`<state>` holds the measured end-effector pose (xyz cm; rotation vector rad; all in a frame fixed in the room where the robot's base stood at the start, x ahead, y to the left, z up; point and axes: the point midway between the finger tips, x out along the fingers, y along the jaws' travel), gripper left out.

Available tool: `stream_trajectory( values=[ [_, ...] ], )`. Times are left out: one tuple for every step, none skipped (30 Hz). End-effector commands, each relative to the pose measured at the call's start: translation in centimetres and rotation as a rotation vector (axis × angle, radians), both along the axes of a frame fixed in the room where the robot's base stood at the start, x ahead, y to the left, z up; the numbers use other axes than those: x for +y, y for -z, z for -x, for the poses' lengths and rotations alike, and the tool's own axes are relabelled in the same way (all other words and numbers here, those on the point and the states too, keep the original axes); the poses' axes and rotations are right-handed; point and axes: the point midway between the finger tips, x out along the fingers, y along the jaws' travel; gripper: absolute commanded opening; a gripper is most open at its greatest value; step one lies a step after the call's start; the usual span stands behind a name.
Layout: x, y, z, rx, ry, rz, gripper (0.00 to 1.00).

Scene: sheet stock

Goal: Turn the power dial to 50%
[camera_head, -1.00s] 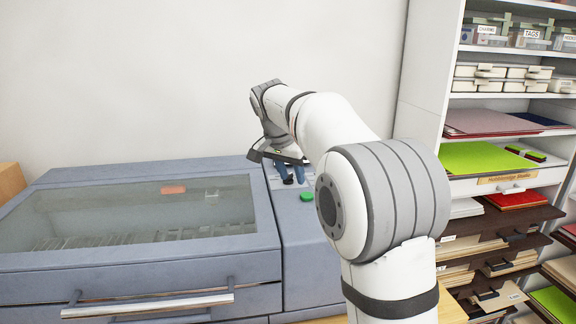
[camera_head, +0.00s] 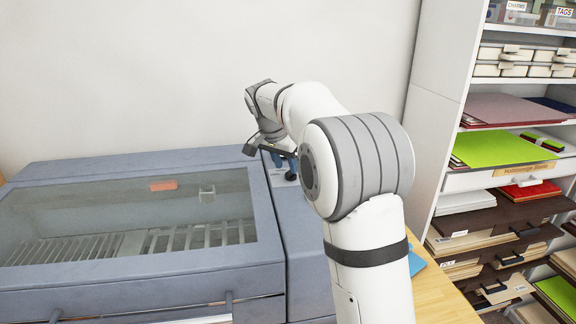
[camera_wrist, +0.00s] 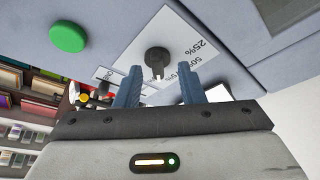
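The power dial (camera_wrist: 158,60) is a small black knob on a white label plate (camera_wrist: 182,30) in the wrist view. Printed marks such as 25% and 50% show on the plate, upside down and partly hidden. My gripper (camera_wrist: 160,68) is open, its two blue fingers apart, with the dial between and just beyond the fingertips. I cannot tell whether a finger touches it. In the head view my gripper (camera_head: 281,163) is at the machine's top right panel, and the dial (camera_head: 291,176) shows as a dark spot below it.
The grey-blue machine (camera_head: 110,172) has a clear lid (camera_head: 125,215) with a slatted bed beneath. A green button (camera_wrist: 68,37) sits near the dial. Shelves (camera_head: 480,95) with sheets and boxes stand at right. A wooden tabletop (camera_head: 435,285) shows beside my arm.

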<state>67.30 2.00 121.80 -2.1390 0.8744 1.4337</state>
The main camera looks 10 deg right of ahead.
Motion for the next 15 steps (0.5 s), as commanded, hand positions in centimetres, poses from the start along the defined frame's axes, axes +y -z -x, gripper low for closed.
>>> stream_trajectory(
  values=[
    [-0.3, 0.5, -0.2, 0.001, 0.003, 0.0, 0.35],
    [-0.5, 0.8, -0.3, 0.002, 0.003, 0.001, 0.35],
    [-0.6, 1.2, -0.4, 0.002, 0.004, 0.0, 0.35],
    [-0.7, 1.4, -0.4, 0.001, 0.005, 0.001, 0.35],
    [-0.8, 1.5, -0.5, 0.0, 0.005, 0.0, 0.35],
    [-0.9, 1.7, -0.5, 0.0, 0.005, 0.0, 0.35],
    [-0.9, 1.8, -0.5, 0.0, 0.005, 0.0, 0.35],
    [-0.9, 1.8, -0.6, 0.0, 0.006, 0.0, 0.35],
    [-1.0, 1.8, -0.6, -0.001, 0.006, 0.0, 0.35],
    [-1.0, 1.9, -0.6, -0.001, 0.006, 0.0, 0.35],
    [-1.0, 1.9, -0.6, -0.001, 0.006, 0.0, 0.35],
    [-1.0, 1.9, -0.6, -0.001, 0.006, 0.0, 0.35],
    [-1.0, 1.9, -0.6, -0.001, 0.006, 0.0, 0.35],
    [-1.0, 1.9, -0.6, -0.001, 0.006, 0.0, 0.35],
    [-1.0, 1.8, -0.6, -0.001, 0.006, 0.0, 0.33]
  ],
)
